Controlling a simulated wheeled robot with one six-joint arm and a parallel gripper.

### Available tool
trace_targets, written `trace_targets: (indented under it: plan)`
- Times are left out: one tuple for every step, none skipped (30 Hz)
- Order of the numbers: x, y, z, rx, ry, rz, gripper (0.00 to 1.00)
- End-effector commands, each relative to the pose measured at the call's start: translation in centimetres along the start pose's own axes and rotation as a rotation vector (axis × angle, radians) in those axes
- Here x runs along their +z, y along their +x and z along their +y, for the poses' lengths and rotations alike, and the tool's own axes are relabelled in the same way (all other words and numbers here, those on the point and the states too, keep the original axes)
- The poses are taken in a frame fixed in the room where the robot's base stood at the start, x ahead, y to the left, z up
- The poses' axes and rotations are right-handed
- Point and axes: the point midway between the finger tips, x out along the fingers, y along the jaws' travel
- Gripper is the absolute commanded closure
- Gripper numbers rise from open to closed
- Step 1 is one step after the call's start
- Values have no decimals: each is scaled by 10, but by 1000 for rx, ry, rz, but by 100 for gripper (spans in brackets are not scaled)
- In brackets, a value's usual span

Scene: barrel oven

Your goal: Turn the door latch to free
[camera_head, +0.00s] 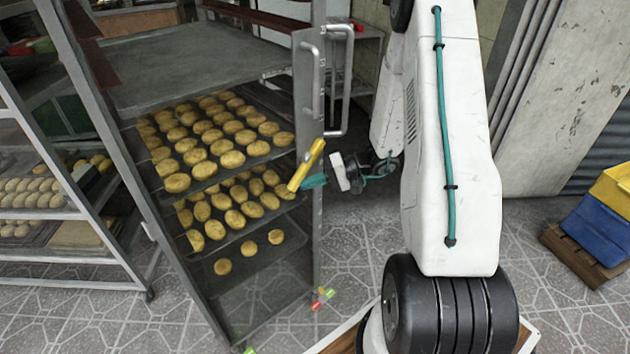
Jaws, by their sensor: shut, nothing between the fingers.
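The door latch (307,165) is a yellow bar at the right edge of the oven door. It is tilted, with its upper end leaning right and its lower end to the left. My gripper (313,181) comes from the right, with teal fingertips at the lower half of the latch. The fingers are shut with nothing between them. I cannot tell whether they touch the latch. The door (317,225) stands along the front of the rack of rolls, and a grey pull handle (345,80) is above the latch.
Trays of round rolls (232,158) fill the oven rack. A metal shelf rack (75,205) stands at the left. Blue and yellow crates (603,220) sit on a wooden pallet at the right. Small red and green pieces (320,300) show near the door's foot. Tiled floor lies open at right.

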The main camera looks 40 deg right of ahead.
Motion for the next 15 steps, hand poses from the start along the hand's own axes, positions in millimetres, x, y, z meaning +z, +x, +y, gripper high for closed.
trace_targets:
  plan:
    - [2,3,0,-41,24,-2,100]
    - [2,4,-2,-66,38,-3,100]
    - [4,6,-3,-99,57,-5,100]
    - [4,7,-4,-124,71,-6,100]
    - [5,8,-6,-148,84,-7,100]
    - [6,10,-7,-182,103,-8,100]
    - [7,11,-9,-207,117,-9,100]
    - [7,12,-10,-232,131,-10,100]
    - [8,13,-13,-251,140,-11,100]
    - [8,14,-15,-246,136,-11,100]
    - [9,15,-17,-244,135,-11,100]
    - [10,16,-19,-243,134,-11,100]
    - [10,17,-20,-243,133,-11,100]
    - [10,18,-22,-242,133,-11,100]
    - [11,19,-24,-242,133,-10,100]
